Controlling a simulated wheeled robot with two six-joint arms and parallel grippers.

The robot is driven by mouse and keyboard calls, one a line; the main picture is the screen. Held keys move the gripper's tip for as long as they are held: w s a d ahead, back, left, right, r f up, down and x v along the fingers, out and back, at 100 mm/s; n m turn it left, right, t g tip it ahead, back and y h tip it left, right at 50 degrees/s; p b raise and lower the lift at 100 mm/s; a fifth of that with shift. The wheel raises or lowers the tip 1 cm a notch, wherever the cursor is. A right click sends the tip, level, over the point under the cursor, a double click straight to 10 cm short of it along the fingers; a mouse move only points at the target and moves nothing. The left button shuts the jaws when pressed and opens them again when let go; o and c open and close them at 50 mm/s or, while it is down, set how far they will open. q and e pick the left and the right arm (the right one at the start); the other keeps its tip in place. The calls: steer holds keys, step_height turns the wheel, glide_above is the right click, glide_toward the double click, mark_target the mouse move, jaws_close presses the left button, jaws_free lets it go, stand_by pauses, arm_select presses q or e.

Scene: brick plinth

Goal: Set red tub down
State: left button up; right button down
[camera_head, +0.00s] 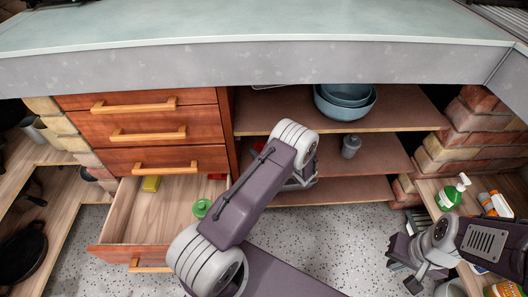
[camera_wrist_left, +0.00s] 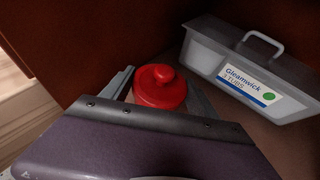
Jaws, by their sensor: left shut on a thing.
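The red tub (camera_wrist_left: 160,86), round with a knobbed lid, is between the fingers of my left gripper (camera_wrist_left: 159,88) in the left wrist view. The gripper is shut on it. The tub looks upright, beside a grey handled bin (camera_wrist_left: 245,75) labelled "Gleamwick" and apart from it. I cannot tell whether its base touches the shelf. In the head view my left arm reaches into the shelves and hides most of the gripper and tub. My right gripper (camera_head: 404,275) is at the lower right, open and empty.
An open drawer (camera_head: 120,215) at the left holds a green tub (camera_head: 201,207) and a yellow item (camera_head: 151,183). Blue bowls (camera_head: 344,101) and a grey canister (camera_head: 351,146) stand on shelves. Bottles, one green (camera_head: 452,192), stand at right. Brown panels enclose the tub's spot.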

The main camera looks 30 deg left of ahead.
arm_select(q)
steer(key=shift+f, duration=0.1)
steer(key=o, duration=1.3)
steer(key=shift+o, duration=0.2)
